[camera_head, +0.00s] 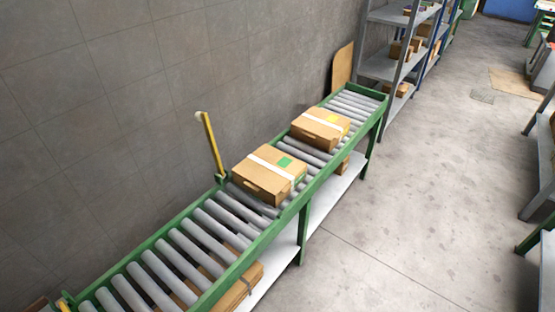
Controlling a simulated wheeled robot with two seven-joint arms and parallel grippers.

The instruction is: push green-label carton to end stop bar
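The green-label carton (268,176) is a brown box with a white tape strip and a green label on top. It sits on the rollers near the middle of the green-framed roller conveyor (212,232). A second carton with a yellow label (320,129) sits on the rollers beyond it, with a small gap between them. The end stop bar (370,91) appears to be the green crosspiece at the far end of the conveyor. Bare rollers lie between it and the yellow-label carton. Neither of my grippers shows in the head view.
A yellow post (211,145) stands at the conveyor's wall side, close to the green-label carton. A white lower shelf (323,209) holds more boxes. Grey shelving (385,45) stands beyond the far end. The floor (400,200) on the right of the conveyor is clear.

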